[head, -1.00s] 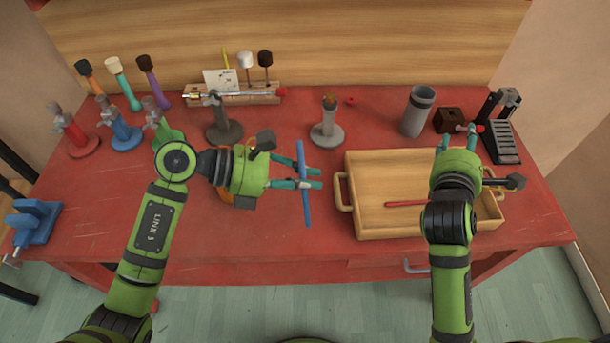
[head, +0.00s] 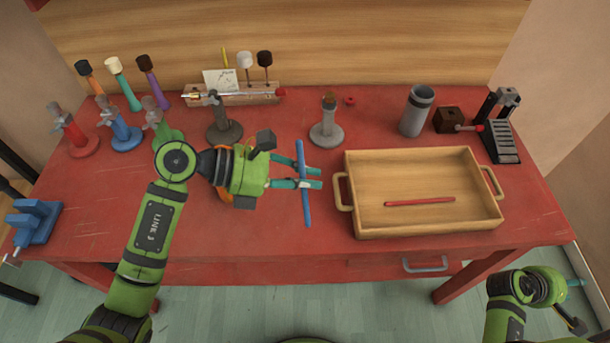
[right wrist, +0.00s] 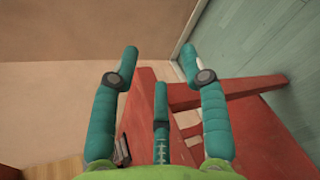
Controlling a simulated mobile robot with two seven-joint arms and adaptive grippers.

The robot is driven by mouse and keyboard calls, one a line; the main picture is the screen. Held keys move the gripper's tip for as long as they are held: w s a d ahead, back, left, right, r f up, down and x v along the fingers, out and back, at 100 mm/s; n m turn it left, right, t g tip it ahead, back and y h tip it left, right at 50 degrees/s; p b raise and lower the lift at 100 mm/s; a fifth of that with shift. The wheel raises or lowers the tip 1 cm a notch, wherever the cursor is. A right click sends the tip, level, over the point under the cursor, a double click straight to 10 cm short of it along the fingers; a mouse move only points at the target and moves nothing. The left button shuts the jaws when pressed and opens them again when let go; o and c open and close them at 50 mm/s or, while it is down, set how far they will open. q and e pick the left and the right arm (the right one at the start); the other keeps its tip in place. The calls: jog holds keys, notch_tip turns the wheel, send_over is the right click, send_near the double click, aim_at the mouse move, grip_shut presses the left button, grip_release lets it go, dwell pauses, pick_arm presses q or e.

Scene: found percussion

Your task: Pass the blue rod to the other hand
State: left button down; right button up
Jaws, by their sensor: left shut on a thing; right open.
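The blue rod (head: 304,190) is held in my left gripper (head: 310,178) in the head view, above the red table and left of the wooden tray. The teal fingers are shut on it near its middle, and both ends stick out. My right gripper (head: 575,284) is at the lower right of the head view, off the table's front right corner and far from the rod. In the right wrist view its teal fingers (right wrist: 158,70) are spread wide with nothing between them.
A wooden tray (head: 350,229) with a red rod (head: 420,201) in it stands on the right of the red table (head: 250,262). Several coloured stands and mallets line the left and back. A grey cup (head: 416,112) and a black rack (head: 500,130) stand at the back right.

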jog(key=w+a+f+m+t+y, duration=0.1)
jog(key=a+f+y, duration=0.3)
jog(key=a+f, duration=0.75)
jog(key=w+a+f+m+t+y, duration=0.15)
jog(key=a+f+y, duration=0.25)
jog(key=a+f, duration=0.75)
jog(key=s+a+f+m+g+y, duration=0.1)
jog(key=s+a+f+m+y, duration=0.1)
jog(key=s+a+f, duration=0.4)
jog(key=s+a+f+m+g+y, duration=0.1)
jog(key=s+a+f+m+y, duration=0.2)
jog(key=s+a+f, duration=0.4)
jog(key=s, duration=0.4)
jog(key=shift+s+a, duration=0.15)
jog(key=shift+s, duration=0.25)
jog(key=shift+m, duration=0.25)
